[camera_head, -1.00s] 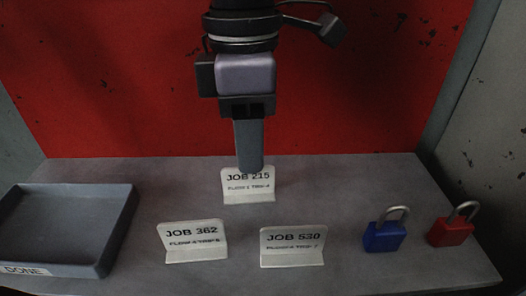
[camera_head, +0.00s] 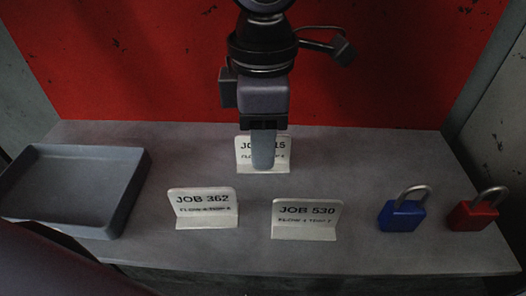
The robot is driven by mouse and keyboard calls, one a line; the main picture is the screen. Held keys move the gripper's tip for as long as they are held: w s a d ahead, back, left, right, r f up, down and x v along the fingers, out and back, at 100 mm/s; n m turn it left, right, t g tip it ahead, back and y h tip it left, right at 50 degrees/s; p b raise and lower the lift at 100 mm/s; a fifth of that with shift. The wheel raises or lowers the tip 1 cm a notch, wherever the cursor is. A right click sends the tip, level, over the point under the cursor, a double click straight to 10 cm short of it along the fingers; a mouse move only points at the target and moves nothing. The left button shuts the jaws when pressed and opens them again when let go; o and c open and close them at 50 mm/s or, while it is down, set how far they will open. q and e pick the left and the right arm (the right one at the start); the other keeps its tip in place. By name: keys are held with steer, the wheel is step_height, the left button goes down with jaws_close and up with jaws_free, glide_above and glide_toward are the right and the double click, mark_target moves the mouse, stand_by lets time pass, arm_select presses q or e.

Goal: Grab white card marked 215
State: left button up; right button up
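The white card marked JOB 215 (camera_head: 281,158) stands upright at the back middle of the grey shelf. My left gripper (camera_head: 263,160) points down right in front of it and hides the middle of its print. Only one finger face shows, edge-on, so I cannot tell whether it is open or shut, or whether it touches the card. My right gripper is not in view.
The white cards JOB 362 (camera_head: 204,207) and JOB 530 (camera_head: 306,217) stand nearer the front of the shelf (camera_head: 340,160). A blue padlock (camera_head: 401,216) and a red padlock (camera_head: 472,215) are at right. A grey tray (camera_head: 132,190) is at left. A red wall (camera_head: 130,70) stands behind.

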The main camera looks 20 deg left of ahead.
arm_select(q)
jaws_close()
